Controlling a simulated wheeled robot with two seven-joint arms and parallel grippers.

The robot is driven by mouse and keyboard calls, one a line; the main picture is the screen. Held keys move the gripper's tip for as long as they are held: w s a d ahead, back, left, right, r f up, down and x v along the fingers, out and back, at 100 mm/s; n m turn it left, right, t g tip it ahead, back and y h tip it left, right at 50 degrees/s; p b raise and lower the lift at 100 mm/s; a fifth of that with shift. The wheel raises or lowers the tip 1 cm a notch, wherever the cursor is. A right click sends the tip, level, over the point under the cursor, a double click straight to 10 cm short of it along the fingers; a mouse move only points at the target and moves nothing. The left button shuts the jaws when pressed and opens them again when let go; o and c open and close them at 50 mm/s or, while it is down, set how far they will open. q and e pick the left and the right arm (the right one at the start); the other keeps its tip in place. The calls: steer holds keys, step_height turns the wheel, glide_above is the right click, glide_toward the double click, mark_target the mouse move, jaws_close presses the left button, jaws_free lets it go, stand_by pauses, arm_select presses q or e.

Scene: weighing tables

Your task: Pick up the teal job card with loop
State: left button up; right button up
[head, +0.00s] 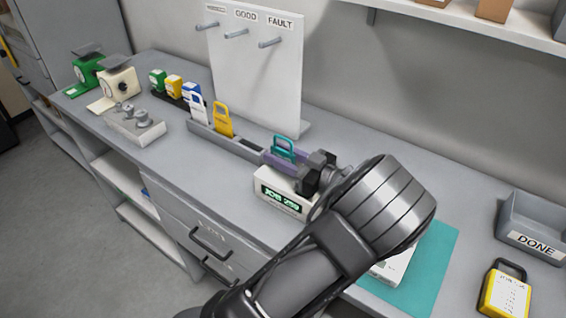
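My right gripper is not in view.
A grey rack (240,147) holds white (197,108) and yellow (223,121) loop cards. A hook board (262,75) stands behind. Scales (122,82) are at the far left. A teal mat (435,262), a DONE bin (533,222) and a yellow tag (506,290) are at right.

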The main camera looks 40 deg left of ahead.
arm_select(q)
steer(key=shift+c, duration=0.4)
jaws_close()
